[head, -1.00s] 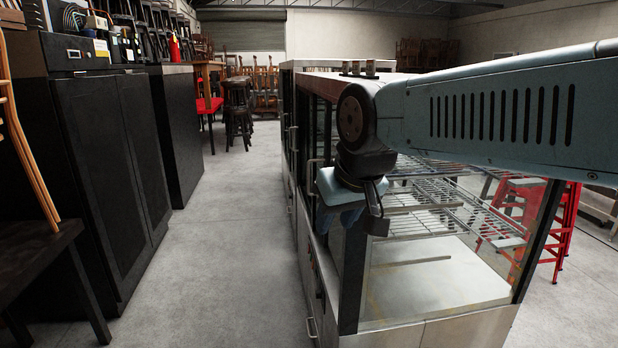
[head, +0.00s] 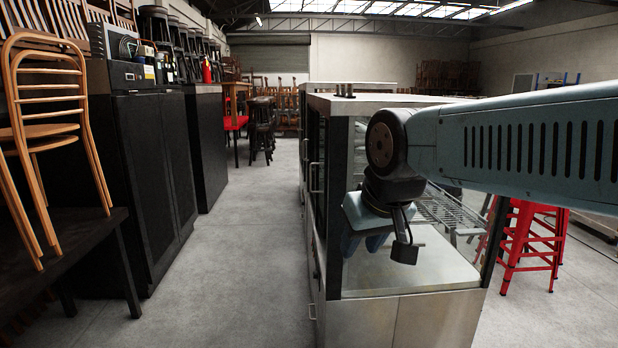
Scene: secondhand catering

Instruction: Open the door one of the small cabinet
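A glass-sided display cabinet with a steel base (head: 370,322) stands right of the aisle, with wire shelves inside. Its long side has upright handles (head: 314,178) and faces the aisle; its doors look shut. A black two-door cabinet (head: 150,170) stands left of the aisle, also shut. I cannot tell which one is the small cabinet. My gripper (head: 364,243) hangs pointing down in front of the display cabinet's near end, seen against its glass. Its blue fingers are small and partly covered by the wrist, so their opening is unclear. No handle is seen in it.
A clear concrete aisle (head: 240,250) runs between the cabinets. A dark table (head: 100,235) with wooden chairs (head: 50,130) stands at the near left. Red stools (head: 530,245) stand at the right. Dark stools and chairs are at the aisle's far end.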

